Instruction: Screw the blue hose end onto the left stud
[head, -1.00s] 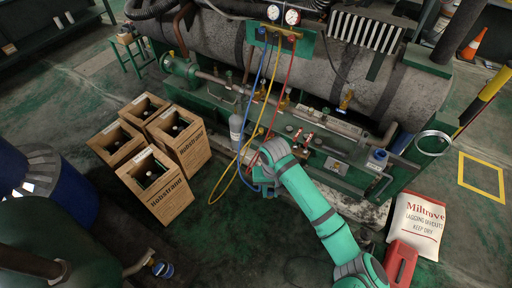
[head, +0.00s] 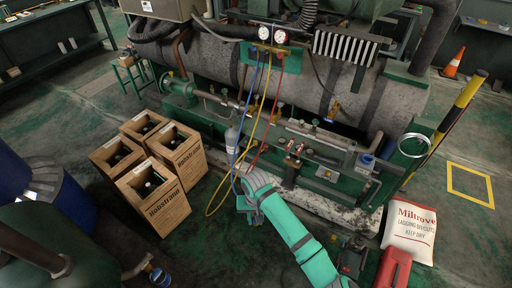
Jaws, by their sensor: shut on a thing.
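The blue hose (head: 236,152) hangs from the gauge manifold (head: 272,46) and runs down to my gripper (head: 244,204). My gripper is low in front of the machine, left of the red-handled valves, and is shut on the blue hose end. The end itself is hidden behind the gripper and wrist. Two small red-handled valves (head: 294,153) sit on the green frame, up and right of my gripper. The left stud is too small to make out for certain there. My gripper is clearly apart from these valves.
The yellow hose (head: 211,205) loops down left of my gripper, and the red hose (head: 262,148) hangs just above it. A grey cylinder (head: 231,137) stands behind the hoses. Wooden crates (head: 160,206) with bottles stand left. A white sack (head: 408,228) and red can (head: 393,269) are right.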

